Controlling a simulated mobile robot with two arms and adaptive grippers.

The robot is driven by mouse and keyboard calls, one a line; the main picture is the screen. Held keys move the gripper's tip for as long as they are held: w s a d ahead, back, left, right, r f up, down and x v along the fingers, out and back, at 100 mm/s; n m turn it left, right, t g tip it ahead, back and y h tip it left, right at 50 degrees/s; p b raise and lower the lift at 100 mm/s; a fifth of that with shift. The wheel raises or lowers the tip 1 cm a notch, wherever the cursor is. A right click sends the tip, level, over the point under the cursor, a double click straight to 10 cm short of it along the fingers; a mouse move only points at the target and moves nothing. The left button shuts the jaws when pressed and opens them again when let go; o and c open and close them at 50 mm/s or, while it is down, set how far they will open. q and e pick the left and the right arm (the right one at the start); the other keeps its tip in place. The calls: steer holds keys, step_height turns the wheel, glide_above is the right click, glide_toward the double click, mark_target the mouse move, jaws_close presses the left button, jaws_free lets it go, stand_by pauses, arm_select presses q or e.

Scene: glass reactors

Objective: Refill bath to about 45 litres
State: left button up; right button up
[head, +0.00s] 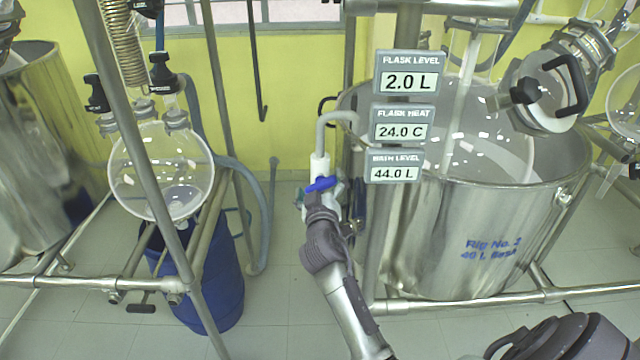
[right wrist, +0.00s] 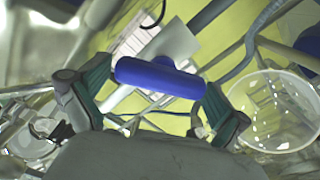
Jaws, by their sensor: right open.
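The steel bath (head: 425,225), marked Rig No. 2, stands at the right in the head view. Its bath level sign (head: 395,167) reads 44.0 L. A blue valve handle (head: 322,184) sits on a white pipe fitting (head: 320,165) left of the bath. My right gripper (head: 318,197) is at this handle, open. In the right wrist view the blue handle (right wrist: 160,77) lies across the space between the two green-padded fingers; I cannot tell whether they touch it. My left gripper is not in view.
Other signs read flask level (head: 408,75) 2.0 L and flask heat (head: 402,124) 24.0 C. A round glass flask (head: 150,165) hangs over a blue barrel (head: 215,290) at the left. Metal frame rails (head: 480,298) run low in front of the bath. Tiled floor is clear between the rigs.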

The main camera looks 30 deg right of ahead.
steer(key=v, duration=0.7)
steer(key=shift+a, duration=0.15)
steer(key=shift+s, duration=0.15)
stand_by(7.0)
